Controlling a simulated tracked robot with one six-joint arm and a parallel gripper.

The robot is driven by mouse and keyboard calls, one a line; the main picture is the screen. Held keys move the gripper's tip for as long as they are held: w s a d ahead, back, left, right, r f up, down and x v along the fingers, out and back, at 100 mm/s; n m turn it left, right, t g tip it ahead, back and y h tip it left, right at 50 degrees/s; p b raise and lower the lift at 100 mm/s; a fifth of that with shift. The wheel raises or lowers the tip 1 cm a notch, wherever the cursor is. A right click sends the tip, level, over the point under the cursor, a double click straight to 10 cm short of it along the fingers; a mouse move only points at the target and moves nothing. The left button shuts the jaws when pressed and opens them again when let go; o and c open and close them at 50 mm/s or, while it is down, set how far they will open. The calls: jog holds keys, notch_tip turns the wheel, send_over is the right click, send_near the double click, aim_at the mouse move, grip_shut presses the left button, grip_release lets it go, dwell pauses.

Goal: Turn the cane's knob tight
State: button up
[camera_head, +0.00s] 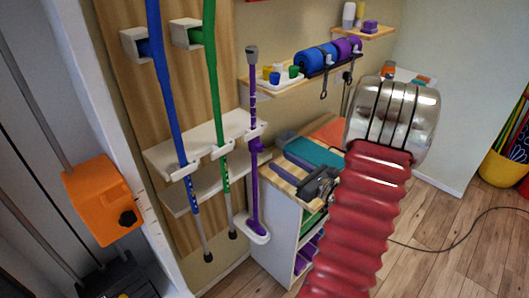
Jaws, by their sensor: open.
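A purple cane (253,188) stands upright against the wall panel, with a grey top and its foot in a small white holder (258,238). A purple knob (258,147) sticks out from its shaft near mid-height, beside the white shelf bracket. How tight the knob is cannot be seen. My gripper (308,187), dark and silver, shows to the right of the cane, in front of the cabinet top. It is open, apart from the cane and knob, and partly hidden by my red arm sleeve.
A blue pole (166,90) and a green pole (212,90) stand left of the cane in white brackets. A cabinet (272,230) stands close on the right. Above it a shelf (262,87) carries cups and rolls. An orange box (103,200) is at far left.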

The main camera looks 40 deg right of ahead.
aim_at(262, 150)
jog(key=w, duration=0.9)
jog(key=shift+a, duration=0.15)
jog(key=shift+c, duration=0.4)
jog(key=c, duration=1)
jog(key=shift+m, duration=0.9)
jog(key=o, duration=1.1)
